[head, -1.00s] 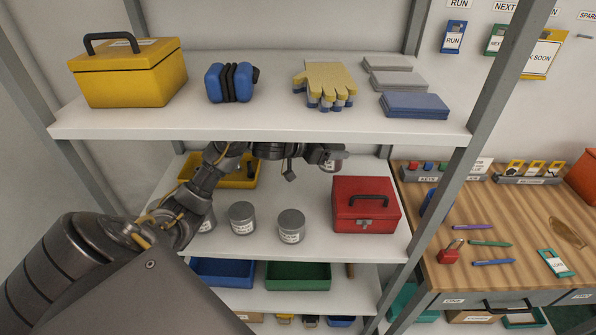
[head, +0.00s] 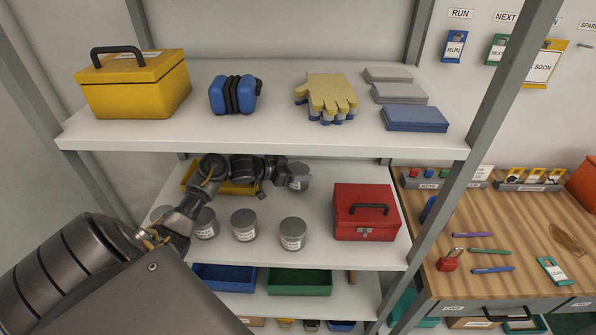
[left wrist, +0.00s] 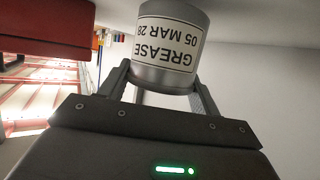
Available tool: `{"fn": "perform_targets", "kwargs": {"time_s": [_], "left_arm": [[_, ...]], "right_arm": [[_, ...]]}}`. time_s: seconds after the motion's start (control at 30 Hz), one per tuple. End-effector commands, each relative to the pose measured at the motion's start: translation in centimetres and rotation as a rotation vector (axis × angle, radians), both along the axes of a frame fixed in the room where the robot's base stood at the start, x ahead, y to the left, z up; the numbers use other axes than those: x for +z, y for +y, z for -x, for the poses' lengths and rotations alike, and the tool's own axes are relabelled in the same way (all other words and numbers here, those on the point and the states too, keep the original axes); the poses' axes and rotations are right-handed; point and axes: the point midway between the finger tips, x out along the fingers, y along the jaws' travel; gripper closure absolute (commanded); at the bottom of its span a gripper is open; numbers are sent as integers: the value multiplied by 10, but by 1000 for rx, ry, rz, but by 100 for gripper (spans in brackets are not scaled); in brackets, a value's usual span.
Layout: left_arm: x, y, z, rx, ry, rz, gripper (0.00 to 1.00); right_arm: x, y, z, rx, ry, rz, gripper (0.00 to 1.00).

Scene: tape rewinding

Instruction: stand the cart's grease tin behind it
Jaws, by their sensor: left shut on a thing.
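My left gripper (head: 290,175) reaches in over the middle shelf and is shut on a grey tin (head: 300,177), held behind the front tins. In the left wrist view the same gripper (left wrist: 158,88) has its fingers on either side of the tin (left wrist: 172,40), whose label reads GREASE 05 MAR 28, upside down in that picture. Several similar grey tins stand nearer the front of the shelf, among them a left one (head: 206,224), a middle one (head: 244,226) and a right one (head: 292,235). Their labels are too small to read. My right gripper is not in view.
A red toolbox (head: 366,213) stands right of the tins. A yellow bin (head: 232,188) is at the back left. The upper shelf (head: 270,137) overhangs. Blue (head: 225,277) and green (head: 298,279) bins sit below. Shelf surface between the right tin and toolbox is bare.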

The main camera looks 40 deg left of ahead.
Motion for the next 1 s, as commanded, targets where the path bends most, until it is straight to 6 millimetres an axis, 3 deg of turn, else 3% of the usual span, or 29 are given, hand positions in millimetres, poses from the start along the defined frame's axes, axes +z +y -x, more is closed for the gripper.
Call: {"fn": "perform_targets", "kwargs": {"time_s": [0.5,0.53,0.67,1.0], "left_arm": [[-15,1,0,1,-3,-2,65],[-15,1,0,1,-2,-1,34],[-14,0,0,1,-1,-1,17],[-11,1,0,1,-2,-2,15]], "right_arm": [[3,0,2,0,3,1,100],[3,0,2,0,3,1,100],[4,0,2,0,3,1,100],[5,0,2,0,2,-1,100]]}}
